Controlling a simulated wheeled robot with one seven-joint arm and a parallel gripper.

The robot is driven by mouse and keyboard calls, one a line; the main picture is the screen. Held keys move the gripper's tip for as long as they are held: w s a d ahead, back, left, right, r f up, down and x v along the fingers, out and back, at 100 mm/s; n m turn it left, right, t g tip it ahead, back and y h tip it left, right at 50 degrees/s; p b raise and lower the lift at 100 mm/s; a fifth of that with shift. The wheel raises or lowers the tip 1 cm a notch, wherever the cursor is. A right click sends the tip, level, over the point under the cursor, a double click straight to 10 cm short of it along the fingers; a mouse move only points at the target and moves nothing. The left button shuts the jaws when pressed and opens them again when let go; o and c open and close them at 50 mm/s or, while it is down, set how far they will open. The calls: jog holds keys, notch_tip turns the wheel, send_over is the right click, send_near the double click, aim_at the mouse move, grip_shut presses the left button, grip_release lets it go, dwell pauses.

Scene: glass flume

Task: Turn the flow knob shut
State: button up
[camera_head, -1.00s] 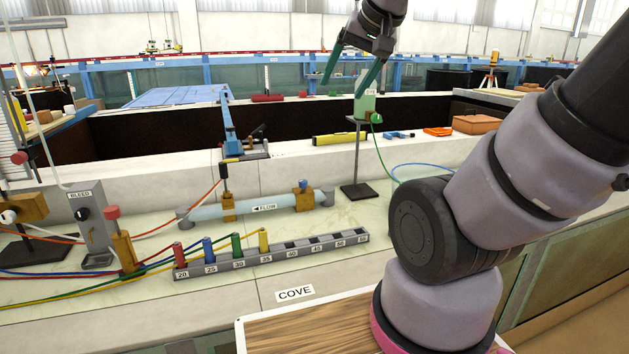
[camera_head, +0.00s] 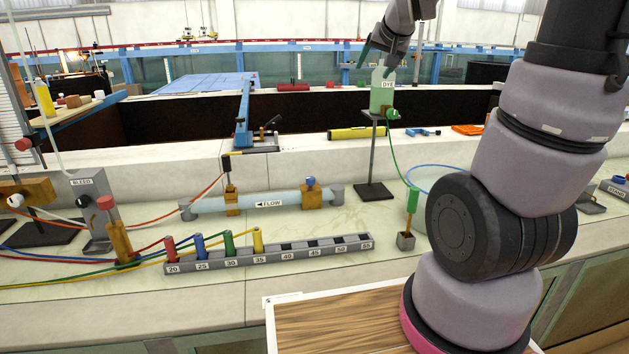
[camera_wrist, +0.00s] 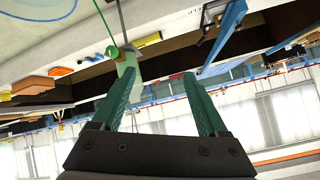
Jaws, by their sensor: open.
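The flow tube (camera_head: 270,202) is a pale blue pipe along the bench, with a "FLOW" label whose arrow points left. A small blue knob (camera_head: 310,181) sits on the brass-coloured block (camera_head: 311,195) near its right end. I take this as the flow knob; its turn angle is too small to read. My gripper (camera_head: 390,68) is high at the top of the head view, well above and behind the knob, near the green dye bottle. In the wrist view my gripper (camera_wrist: 160,73) has its two green fingers apart with nothing held. The flow knob is not seen there.
The green dye bottle (camera_head: 382,97) stands on a tall stand (camera_head: 374,190) right of the tube; it shows beyond my left finger in the wrist view (camera_wrist: 125,68). A numbered rack (camera_head: 270,253) with coloured plugs lies in front of the tube. A green-handled valve (camera_head: 411,203) stands to the right.

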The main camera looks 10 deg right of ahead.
jog(key=w+d+f+n+t, duration=0.1)
jog(key=w+d+f+t, duration=0.15)
jog(key=w+f, duration=0.75)
jog(key=w+d+f+n+t, duration=0.1)
jog(key=w+f+n+t, duration=0.15)
jog(key=w+f, duration=0.8)
jog(key=n+y, duration=0.8)
jog(key=y, duration=0.2)
send_near(314, 181)
jog(key=w, duration=0.1)
jog(key=x, duration=1.1)
jog(key=shift+s+a+f, duration=0.1)
jog(key=shift+s+a, duration=0.1)
jog(key=shift+a, duration=0.1)
grip_shut()
jog(key=shift+m, duration=0.25)
